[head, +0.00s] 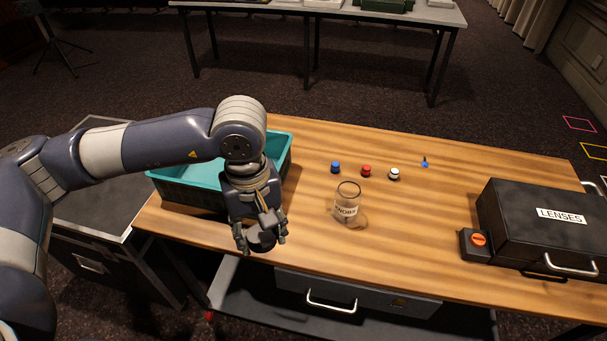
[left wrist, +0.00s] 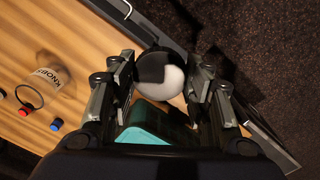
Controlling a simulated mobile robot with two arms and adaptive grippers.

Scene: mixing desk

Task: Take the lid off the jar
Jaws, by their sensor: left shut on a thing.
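The glass jar (head: 347,203) stands upright and open-topped on the wooden desk, with a white label reading KNOBS. It also shows in the left wrist view (left wrist: 55,78). My left gripper (head: 260,237) is shut on the round dark lid (left wrist: 160,72), which has a bright white patch on its face in the left wrist view. In the head view, the fingers partly cover the lid. The gripper and lid are apart from the jar, to its left, near the desk's front edge. My right gripper is in neither view.
A teal tray (head: 281,151) stands behind my left gripper. Blue (head: 335,167), red (head: 366,171) and white (head: 394,174) knobs sit behind the jar. A black LENSES case (head: 510,215) is at right.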

